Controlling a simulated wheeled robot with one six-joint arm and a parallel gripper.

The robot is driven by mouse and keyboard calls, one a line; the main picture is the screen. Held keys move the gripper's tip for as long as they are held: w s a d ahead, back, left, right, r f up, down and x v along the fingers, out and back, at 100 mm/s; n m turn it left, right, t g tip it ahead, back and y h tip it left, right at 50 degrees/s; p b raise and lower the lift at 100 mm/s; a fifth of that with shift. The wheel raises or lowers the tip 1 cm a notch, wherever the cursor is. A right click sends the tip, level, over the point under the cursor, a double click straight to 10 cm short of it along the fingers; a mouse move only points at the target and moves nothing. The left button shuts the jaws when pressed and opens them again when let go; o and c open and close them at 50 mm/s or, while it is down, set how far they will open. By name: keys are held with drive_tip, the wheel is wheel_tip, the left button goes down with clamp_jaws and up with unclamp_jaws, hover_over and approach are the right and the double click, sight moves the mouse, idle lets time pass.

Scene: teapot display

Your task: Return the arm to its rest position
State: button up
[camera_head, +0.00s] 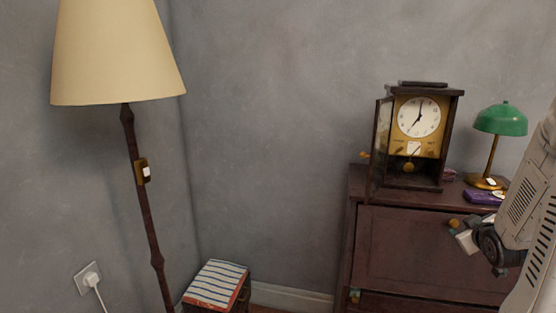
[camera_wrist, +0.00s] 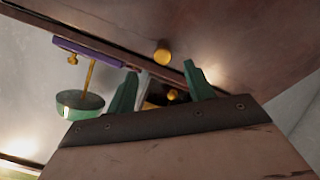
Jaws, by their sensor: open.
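My gripper (camera_wrist: 161,86) shows in the wrist view with its two green fingers spread apart. Nothing is clasped between them. Beyond the fingers are a dark wooden surface and a round yellow knob (camera_wrist: 162,56). In the head view my arm (camera_head: 530,205) comes in from the right edge, in front of the right part of the dark wooden cabinet (camera_head: 410,245). The fingers are too small to make out clearly there.
On the cabinet stand a clock (camera_head: 418,118) with its glass door swung open, a green lamp (camera_head: 500,120) and a purple item (camera_head: 482,196). A floor lamp (camera_head: 115,60) and a striped cushion on a stool (camera_head: 216,284) are at left. Bare wall lies between.

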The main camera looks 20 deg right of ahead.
drive_tip(key=s+a+r+g+y, duration=0.2)
drive_tip(key=s+a, duration=0.3)
drive_tip(key=a, duration=0.8)
drive_tip(key=s+a+r+g+y, duration=0.3)
drive_tip(key=s+a+r+g, duration=0.1)
drive_tip(key=a, duration=1)
drive_tip(key=s+a+r+g+y, duration=0.2)
drive_tip(key=s+a, duration=0.4)
drive_tip(key=a, duration=0.8)
wheel_tip(320, 180, up, 2)
drive_tip(key=shift+s+a+r+m+g, duration=0.15)
drive_tip(key=shift+s+r+m+g, duration=0.2)
drive_tip(key=shift+g, duration=0.45)
drive_tip(key=shift+f, duration=0.1)
drive_tip(key=shift+s+r, duration=0.3)
drive_tip(key=shift+s, duration=0.25)
